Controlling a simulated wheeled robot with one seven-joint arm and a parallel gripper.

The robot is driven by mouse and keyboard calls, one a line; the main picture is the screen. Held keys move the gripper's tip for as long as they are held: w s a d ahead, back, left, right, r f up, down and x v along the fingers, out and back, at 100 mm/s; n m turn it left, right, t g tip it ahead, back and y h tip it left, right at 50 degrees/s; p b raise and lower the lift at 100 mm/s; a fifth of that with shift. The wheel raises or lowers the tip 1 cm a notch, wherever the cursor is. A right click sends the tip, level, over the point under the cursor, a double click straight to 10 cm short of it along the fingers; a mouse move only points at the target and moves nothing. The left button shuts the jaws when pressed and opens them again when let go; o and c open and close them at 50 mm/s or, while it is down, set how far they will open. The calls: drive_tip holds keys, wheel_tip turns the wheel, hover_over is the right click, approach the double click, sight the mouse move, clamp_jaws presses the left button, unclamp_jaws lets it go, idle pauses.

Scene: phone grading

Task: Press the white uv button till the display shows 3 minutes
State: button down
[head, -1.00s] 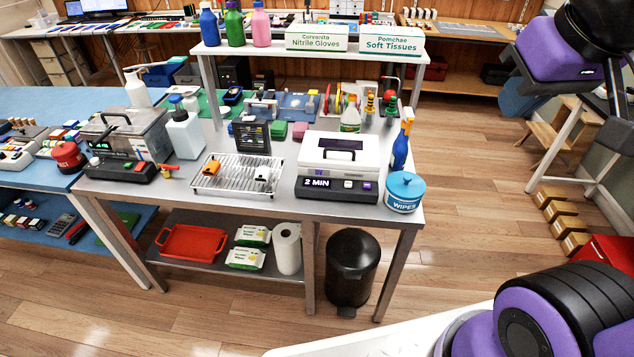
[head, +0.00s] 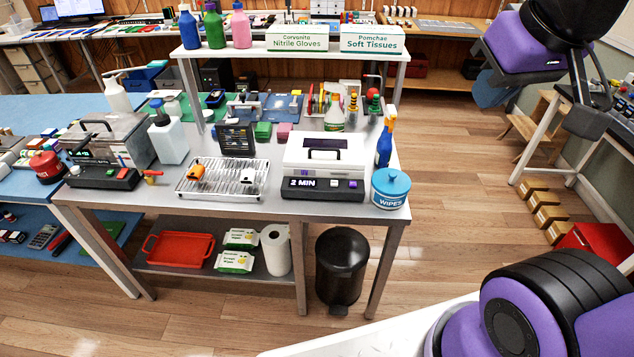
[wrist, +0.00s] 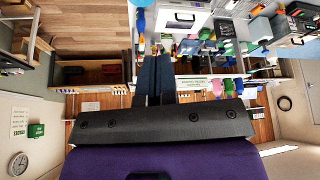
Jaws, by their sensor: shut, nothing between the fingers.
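The white UV box (head: 323,152) stands at the right front of the steel table, its lid shut. Its dark front panel has a display (head: 302,183) that reads 2 MIN. A small white button (head: 336,184) sits just right of the display, with a purple button (head: 355,184) beside it. In the wrist view my gripper (wrist: 154,62) is shut and empty, its dark fingers together. A white box with a handle (wrist: 180,18), seemingly the UV box, shows beyond the fingertips, well apart from them. My fingers are not clearly seen in the head view.
A blue wipes tub (head: 391,188) and a blue spray bottle (head: 386,138) stand right of the box. A wire rack (head: 222,192) lies to its left. A raised shelf (head: 292,54) stands behind. A black bin (head: 341,265) is below.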

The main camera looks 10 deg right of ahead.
drive_tip(key=w+f+n+t, duration=0.1)
drive_tip(key=w+f+n, duration=0.25)
drive_tip(key=w, duration=1.05)
drive_tip(key=n+t+y, duration=0.2)
drive_tip(key=n+y, duration=0.2)
drive_tip(key=n, duration=0.6)
hover_over(333, 183)
wheel_tip(333, 183, down, 30)
drive_tip(key=shift+s, duration=0.1)
drive_tip(key=shift+f, duration=4.35)
drive_tip(key=shift+f, duration=0.2)
drive_tip(key=shift+f, duration=0.2)
